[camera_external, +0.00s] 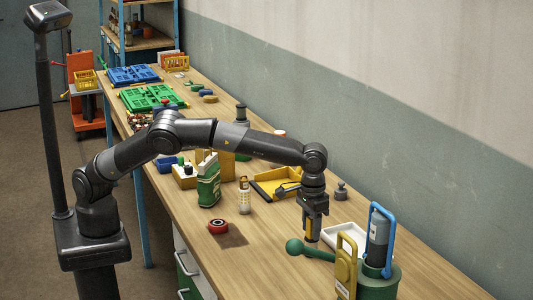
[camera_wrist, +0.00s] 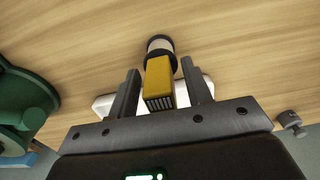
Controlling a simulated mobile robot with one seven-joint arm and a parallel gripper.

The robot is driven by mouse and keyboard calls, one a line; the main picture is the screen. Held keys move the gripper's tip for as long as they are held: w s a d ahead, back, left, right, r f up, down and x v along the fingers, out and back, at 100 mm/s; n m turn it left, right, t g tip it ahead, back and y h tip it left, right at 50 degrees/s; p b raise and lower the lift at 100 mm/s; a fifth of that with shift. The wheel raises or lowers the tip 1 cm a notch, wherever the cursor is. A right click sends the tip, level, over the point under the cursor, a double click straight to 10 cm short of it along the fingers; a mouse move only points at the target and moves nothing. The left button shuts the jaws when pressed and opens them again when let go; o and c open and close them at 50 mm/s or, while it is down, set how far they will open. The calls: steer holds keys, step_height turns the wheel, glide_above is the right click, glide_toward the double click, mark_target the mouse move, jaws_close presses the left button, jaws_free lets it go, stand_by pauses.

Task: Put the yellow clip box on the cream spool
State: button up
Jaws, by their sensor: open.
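The yellow clip box (camera_wrist: 159,76) is between the two fingers of my gripper (camera_wrist: 160,70) in the wrist view, with a gap on each side. Its slotted end faces the camera. The cream spool (camera_wrist: 160,44), with dark rims, shows at the box's far end, and the box hides part of it. I cannot tell whether they touch. In the external view my gripper (camera_external: 313,214) points down, low over the bench, with the yellow box (camera_external: 309,230) upright below it. The spool cannot be made out there.
A green round-headed tool (camera_external: 296,247) lies close to the gripper. A white tray (camera_external: 334,231), a yellow padlock-shaped item (camera_external: 346,268) and a green pot (camera_external: 380,283) stand to the right. A grey weight (camera_external: 341,191) stands behind. Bare bench (camera_external: 265,265) lies in front.

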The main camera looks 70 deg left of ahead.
step_height(320, 180, up, 12)
steer(key=shift+r, duration=0.2)
steer(key=w+a+r+n+t+h, duration=0.1)
steer(key=a+r, duration=0.4)
steer(key=a, duration=0.6)
steer(key=a+r+h, duration=0.1)
steer(key=a+r, duration=0.4)
steer(key=a, duration=0.6)
steer(key=s+a+r+t, duration=0.15)
steer(key=s+a, duration=0.25)
steer(key=a, duration=0.4)
steer(key=s+a+r, duration=0.2)
steer(key=s+a, duration=0.3)
steer(key=a, duration=0.2)
steer(key=s+a+f+t, duration=0.1)
steer(key=s+a+f, duration=0.2)
steer(key=s, duration=0.4)
steer(key=s+a+f+t+y, duration=0.1)
steer(key=s+a+f, duration=0.3)
steer(key=s, duration=0.4)
steer(key=s+a+f+m+t+y, duration=0.1)
steer(key=s+a+f, duration=0.3)
steer(key=s, duration=0.4)
steer(key=shift+a+f, duration=0.25)
steer(key=shift+a, duration=0.5)
